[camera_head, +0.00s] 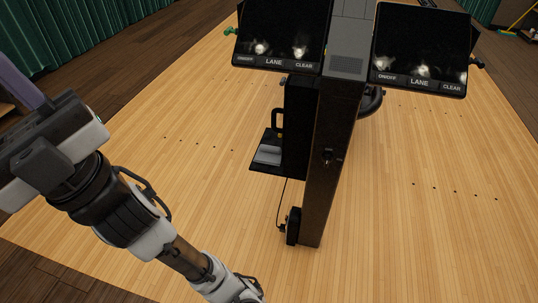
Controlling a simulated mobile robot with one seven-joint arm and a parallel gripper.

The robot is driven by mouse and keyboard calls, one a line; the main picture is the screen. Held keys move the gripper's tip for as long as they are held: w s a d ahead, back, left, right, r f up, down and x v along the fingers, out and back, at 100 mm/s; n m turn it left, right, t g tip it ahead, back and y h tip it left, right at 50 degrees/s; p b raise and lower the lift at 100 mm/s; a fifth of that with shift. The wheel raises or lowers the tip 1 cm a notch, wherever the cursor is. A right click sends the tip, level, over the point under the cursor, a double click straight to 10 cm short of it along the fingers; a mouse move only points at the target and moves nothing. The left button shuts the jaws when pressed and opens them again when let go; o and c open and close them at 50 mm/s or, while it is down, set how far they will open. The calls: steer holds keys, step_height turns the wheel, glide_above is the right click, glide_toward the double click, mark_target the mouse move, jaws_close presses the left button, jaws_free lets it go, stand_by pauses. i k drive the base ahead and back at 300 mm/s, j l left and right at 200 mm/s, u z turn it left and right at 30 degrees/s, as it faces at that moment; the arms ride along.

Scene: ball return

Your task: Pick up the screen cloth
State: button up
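A small grey folded thing (268,154), which looks like the screen cloth, lies on a dark shelf (262,168) on the left side of the console post. My gripper (48,142) is at the far left edge, well apart from the shelf and raised above the floor. A purple bar-like piece (22,84) shows beside it; I cannot tell whether it is a finger or something else. The fingertips are not clearly visible, so I cannot tell whether the gripper is open or shut.
Two tilted screens, left (281,32) and right (421,45), with whitish smudges, top the console post (333,170). A black loop handle (277,120) stands behind the grey thing. A cable hangs below the shelf. The wooden floor (190,185) left of the post is clear.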

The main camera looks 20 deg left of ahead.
mark_target(270, 155)
steer(key=i+j, duration=0.6)
steer(key=j, duration=0.2)
steer(key=i+j, duration=0.3)
steer(key=j, duration=0.15)
steer(key=i+j+z, duration=0.1)
steer(key=i+j, duration=0.15)
steer(key=j, duration=0.15)
steer(key=i+j, duration=0.6)
steer(key=j, duration=0.25)
steer(key=i+j, duration=0.25)
steer(key=j, duration=0.2)
